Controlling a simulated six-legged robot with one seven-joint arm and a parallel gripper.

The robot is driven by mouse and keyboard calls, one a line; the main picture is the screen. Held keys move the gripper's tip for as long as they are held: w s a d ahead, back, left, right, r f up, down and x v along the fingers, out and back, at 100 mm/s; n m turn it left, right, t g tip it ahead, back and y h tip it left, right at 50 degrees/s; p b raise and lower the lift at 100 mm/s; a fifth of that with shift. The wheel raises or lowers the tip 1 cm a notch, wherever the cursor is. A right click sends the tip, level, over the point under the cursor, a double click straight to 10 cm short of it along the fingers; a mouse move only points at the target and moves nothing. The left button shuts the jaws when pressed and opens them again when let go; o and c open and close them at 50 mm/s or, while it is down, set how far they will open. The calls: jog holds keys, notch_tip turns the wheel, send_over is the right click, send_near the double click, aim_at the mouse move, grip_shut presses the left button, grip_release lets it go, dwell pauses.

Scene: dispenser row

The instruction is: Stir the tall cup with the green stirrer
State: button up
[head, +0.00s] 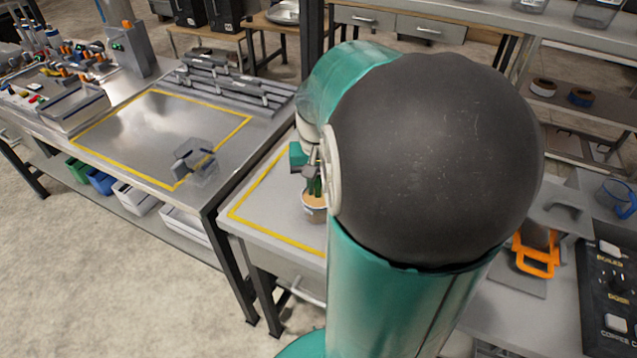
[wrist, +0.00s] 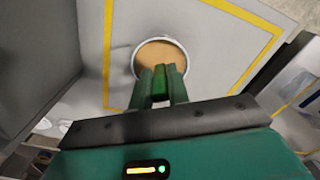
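The cup (head: 314,211) stands on the grey bench inside a yellow outline. In the wrist view, the cup (wrist: 135,63) has a pale rim and is full of a brown drink. My gripper (wrist: 161,76) is over the cup's near side, its fingers overlapping the rim in the picture. In the head view my gripper (head: 314,184) is just above the cup, partly hidden by my arm.
A clear container (head: 203,168) stands on the left bench near its yellow outline (head: 160,182). My arm hides the middle of the bench.

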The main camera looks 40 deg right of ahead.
jog(key=o, duration=0.4)
jog(key=shift+o, duration=0.2)
notch_tip(320, 180, up, 14)
jog(key=shift+f, duration=0.1)
dwell(0.4)
